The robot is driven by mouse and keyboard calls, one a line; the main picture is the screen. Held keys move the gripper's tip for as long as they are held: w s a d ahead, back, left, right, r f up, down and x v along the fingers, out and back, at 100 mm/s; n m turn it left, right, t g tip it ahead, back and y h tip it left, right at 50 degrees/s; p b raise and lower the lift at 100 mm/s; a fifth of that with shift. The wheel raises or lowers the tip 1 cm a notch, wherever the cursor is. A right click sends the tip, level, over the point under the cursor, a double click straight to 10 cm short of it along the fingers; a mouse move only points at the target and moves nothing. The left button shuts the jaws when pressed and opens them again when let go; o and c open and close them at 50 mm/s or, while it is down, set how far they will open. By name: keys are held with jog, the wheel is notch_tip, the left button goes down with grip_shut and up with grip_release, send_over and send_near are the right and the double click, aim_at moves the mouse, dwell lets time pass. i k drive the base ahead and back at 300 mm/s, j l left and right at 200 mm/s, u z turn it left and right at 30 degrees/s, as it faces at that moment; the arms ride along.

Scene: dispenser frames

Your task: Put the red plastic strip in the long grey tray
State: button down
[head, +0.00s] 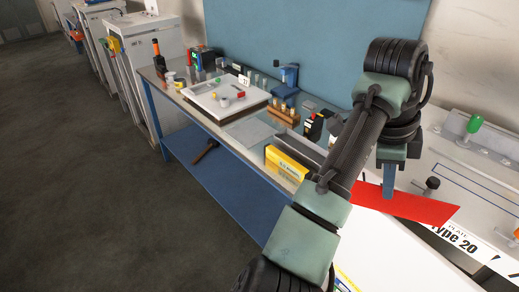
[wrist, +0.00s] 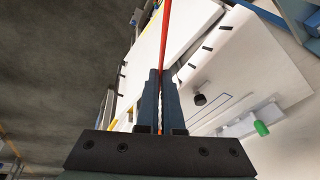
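The red plastic strip (head: 425,208) is a long flat piece in the right of the head view, above the white machine. My gripper (head: 388,192) is shut on it; its fingers point down and cover part of the strip. In the wrist view the strip (wrist: 166,35) shows edge-on, running up from between the two dark blue fingers (wrist: 161,90). A long grey piece (head: 300,147), which may be the long grey tray, lies on the workbench behind a yellow box; my arm hides its right end, and its inside is hard to make out.
The blue-framed workbench (head: 236,160) holds a yellow box (head: 287,162), a wooden block (head: 283,113) with small pieces and a white board (head: 226,95). A white machine with a green knob (head: 474,123) and black knob (head: 432,184) stands at right. Open floor lies left.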

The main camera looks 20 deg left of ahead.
aim_at(304, 151)
jog(key=i+j+u, duration=0.15)
jog(key=u, duration=0.2)
jog(key=i+u, duration=0.35)
jog(key=i+j+u, duration=0.1)
jog(key=u, duration=0.2)
jog(key=i+j, duration=0.1)
jog(key=i, duration=0.65)
jog(key=i+j+z, duration=0.1)
jog(key=i, duration=0.65)
jog(key=i+z, duration=0.3)
jog(key=z, duration=0.15)
jog(key=i+z, duration=0.3)
jog(key=z, duration=0.15)
jog(key=i+j+z, duration=0.15)
jog(key=i+z, duration=0.15)
jog(key=z, duration=0.35)
